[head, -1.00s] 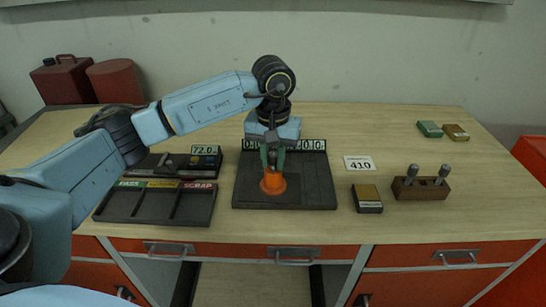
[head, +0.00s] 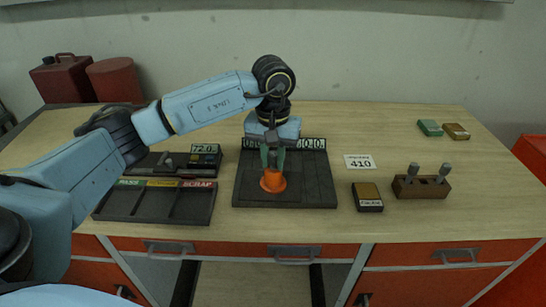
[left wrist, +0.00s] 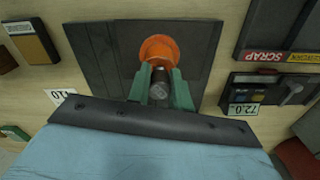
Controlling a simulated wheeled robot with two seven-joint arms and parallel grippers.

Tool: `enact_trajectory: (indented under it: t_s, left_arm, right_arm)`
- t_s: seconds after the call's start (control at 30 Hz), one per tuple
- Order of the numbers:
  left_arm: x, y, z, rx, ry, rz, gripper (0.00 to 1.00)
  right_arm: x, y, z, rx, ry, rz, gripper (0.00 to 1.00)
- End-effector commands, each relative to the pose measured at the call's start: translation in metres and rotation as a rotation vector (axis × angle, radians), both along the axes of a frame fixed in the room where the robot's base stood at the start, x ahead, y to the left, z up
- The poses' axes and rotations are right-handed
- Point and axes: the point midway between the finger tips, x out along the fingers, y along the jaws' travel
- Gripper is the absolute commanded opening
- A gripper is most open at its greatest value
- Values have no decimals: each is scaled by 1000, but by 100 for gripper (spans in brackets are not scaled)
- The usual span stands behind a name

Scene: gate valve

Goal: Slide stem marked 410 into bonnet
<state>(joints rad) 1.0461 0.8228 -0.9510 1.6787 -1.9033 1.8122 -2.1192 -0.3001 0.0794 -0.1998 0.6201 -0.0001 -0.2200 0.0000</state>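The orange bonnet (head: 273,181) stands upright on the dark fixture plate (head: 315,185) in the middle of the bench. My left gripper (head: 273,158) points down just above it. In the left wrist view, its green fingers (left wrist: 161,88) are closed on both sides of a grey stem (left wrist: 159,90) with a round end. The stem lines up with the orange bonnet (left wrist: 158,48); the fingers hide how far it is in. No marking on the stem is readable. A white card (head: 360,162) on the bench reads 410. My right gripper is not in view.
A wooden rack (head: 420,188) holds two grey-topped pieces at the right. A black-and-tan box (head: 367,196) lies right of the plate. A sorting tray (head: 150,206) and a gauge reading 72.0 (head: 205,149) are on the left. The right front bench is clear.

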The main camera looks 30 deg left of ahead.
Motion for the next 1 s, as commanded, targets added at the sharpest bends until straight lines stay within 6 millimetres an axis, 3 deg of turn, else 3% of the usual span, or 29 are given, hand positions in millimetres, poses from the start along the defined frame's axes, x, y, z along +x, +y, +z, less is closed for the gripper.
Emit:
enact_trajectory:
  t_s: [0.03,0.2,0.57,0.73,1.0]
  left_arm:
    - [0,0,0,0,0,0,24]
    - [0,0,0,0,0,0,46]
    - [0,0,5,-1,-1,0,47]
    - [1,0,31,0,-5,-1,47]
    - [1,0,94,0,-5,0,47]
  right_arm:
    - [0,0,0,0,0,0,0]
    - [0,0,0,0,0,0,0]
    - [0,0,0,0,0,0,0]
    - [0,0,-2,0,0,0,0]
    - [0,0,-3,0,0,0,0]
